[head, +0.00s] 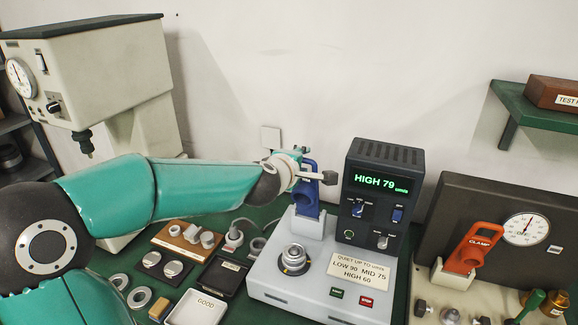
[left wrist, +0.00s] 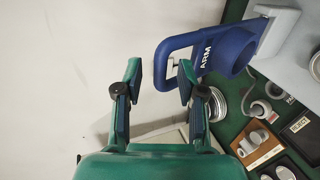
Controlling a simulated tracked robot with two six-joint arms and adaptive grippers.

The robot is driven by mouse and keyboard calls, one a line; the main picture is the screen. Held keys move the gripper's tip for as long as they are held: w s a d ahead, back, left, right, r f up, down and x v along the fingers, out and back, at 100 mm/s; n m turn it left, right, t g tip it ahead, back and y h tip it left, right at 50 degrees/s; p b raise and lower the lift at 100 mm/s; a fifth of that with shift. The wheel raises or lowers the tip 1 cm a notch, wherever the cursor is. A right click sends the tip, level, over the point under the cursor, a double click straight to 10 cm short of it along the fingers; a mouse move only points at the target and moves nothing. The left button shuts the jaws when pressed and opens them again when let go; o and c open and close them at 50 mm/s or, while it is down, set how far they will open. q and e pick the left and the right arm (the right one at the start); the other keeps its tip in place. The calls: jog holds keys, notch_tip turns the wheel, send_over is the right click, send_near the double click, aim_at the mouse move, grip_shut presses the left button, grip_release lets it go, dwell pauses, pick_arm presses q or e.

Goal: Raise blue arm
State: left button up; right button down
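The blue arm (head: 306,200), marked ARM, stands on the grey tester (head: 262,284) beside the dark display unit (head: 415,180). In the left wrist view the blue arm (left wrist: 237,50) has a looped handle. My left gripper (head: 308,173) is at the top of the blue arm. In the left wrist view my left gripper (left wrist: 158,82) is open, with the outer bar of the loop between its fingertips and gaps visible. A metal bearing ring (head: 294,256) sits on the tester's round seat. The display reads HIGH 79. My right gripper is not in view.
A sign on the tester reads LOW 90, MID 75, HIGH 60. A GOOD tray (head: 197,308), a dark tray (head: 222,275) and several rings lie to the left. A red CLAMP lever (head: 473,248) and dial stand at right. A beige press (head: 95,75) stands back left.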

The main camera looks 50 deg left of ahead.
pick_arm(q)
jog(key=v, duration=1)
